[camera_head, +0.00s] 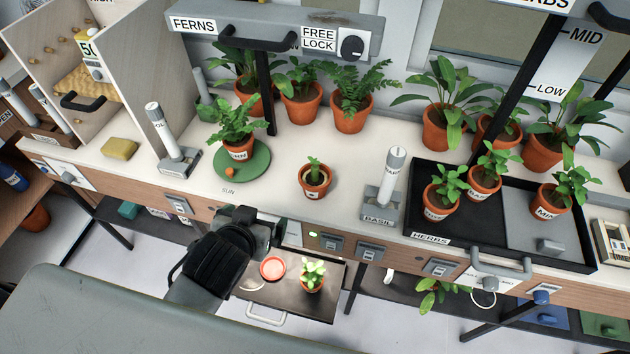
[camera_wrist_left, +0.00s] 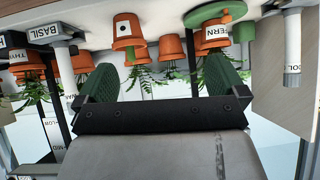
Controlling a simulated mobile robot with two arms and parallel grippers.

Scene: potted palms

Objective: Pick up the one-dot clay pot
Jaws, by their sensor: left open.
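The one-dot clay pot (camera_head: 314,180) is a small orange pot with a short green plant, standing upright on the white counter in the middle of the head view. In the left wrist view, which is upside down, the pot (camera_wrist_left: 128,30) shows a white label with one black dot. My left gripper (camera_head: 268,228) is at the counter's front edge, to the left of and nearer than the pot, and does not touch it. Its green-padded fingers (camera_wrist_left: 163,75) are spread apart with nothing between them. My right gripper is not in view.
A fern pot on a green saucer (camera_head: 262,160) stands left of the pot. A BASIL post (camera_head: 383,200) and black herb tray (camera_head: 470,228) stand right. Several potted plants line the back. A pulled-out drawer (camera_head: 262,295) holds a red dish and a plant below my gripper.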

